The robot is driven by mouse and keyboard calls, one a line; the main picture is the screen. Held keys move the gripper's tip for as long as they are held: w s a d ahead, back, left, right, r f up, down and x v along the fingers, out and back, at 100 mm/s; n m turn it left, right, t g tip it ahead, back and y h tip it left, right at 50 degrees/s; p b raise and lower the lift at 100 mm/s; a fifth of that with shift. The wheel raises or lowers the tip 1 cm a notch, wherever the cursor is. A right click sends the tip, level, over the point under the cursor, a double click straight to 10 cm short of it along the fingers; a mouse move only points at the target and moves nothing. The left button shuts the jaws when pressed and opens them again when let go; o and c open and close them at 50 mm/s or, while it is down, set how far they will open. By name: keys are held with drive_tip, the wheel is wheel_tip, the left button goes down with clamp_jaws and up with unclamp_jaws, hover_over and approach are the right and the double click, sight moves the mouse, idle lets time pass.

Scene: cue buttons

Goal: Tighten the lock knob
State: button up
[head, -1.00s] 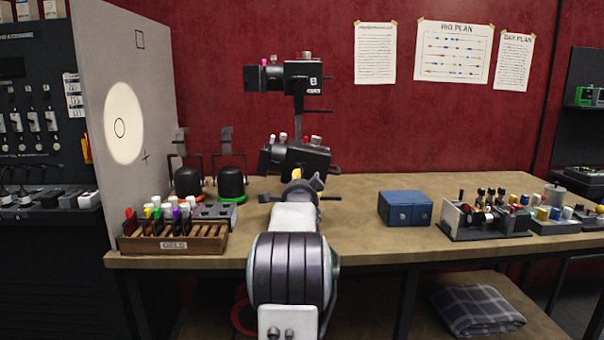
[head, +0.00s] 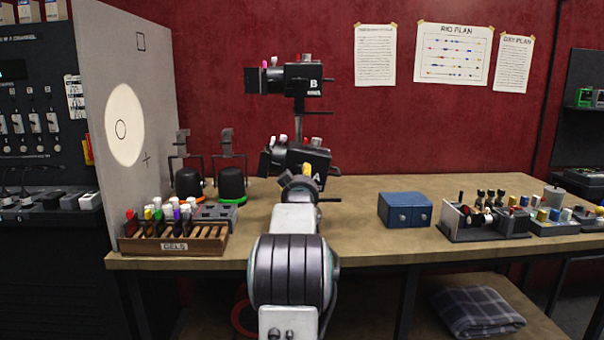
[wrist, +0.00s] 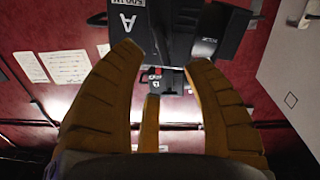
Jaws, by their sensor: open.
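Lamp A (head: 300,160), a black boxy unit with a white letter A, is mounted low on an upright post above the bench. It also shows upside down in the wrist view (wrist: 205,30). Lamp B (head: 303,79) sits above it on the same post. My gripper (head: 306,170) is just in front of lamp A and overlaps its lower part. In the wrist view the orange fingers (wrist: 165,65) are spread apart, with lamp A beyond their tips and nothing clearly held. I cannot make out the lock knob for certain; my gripper hides part of the post.
A wooden gel rack (head: 175,240) with coloured-tipped sticks stands at front left, beside a pale upright board (head: 130,60). Two black round-based lamps stand behind it. A blue box (head: 405,209) and control units (head: 487,215) are to the right. The middle bench is bare.

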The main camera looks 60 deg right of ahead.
sight(301, 173)
drive_tip(key=shift+p+x, duration=1.25)
drive_tip(key=shift+x, duration=2.25)
drive_tip(key=shift+f, duration=0.1)
drive_tip(key=shift+c, duration=0.3)
clamp_jaws()
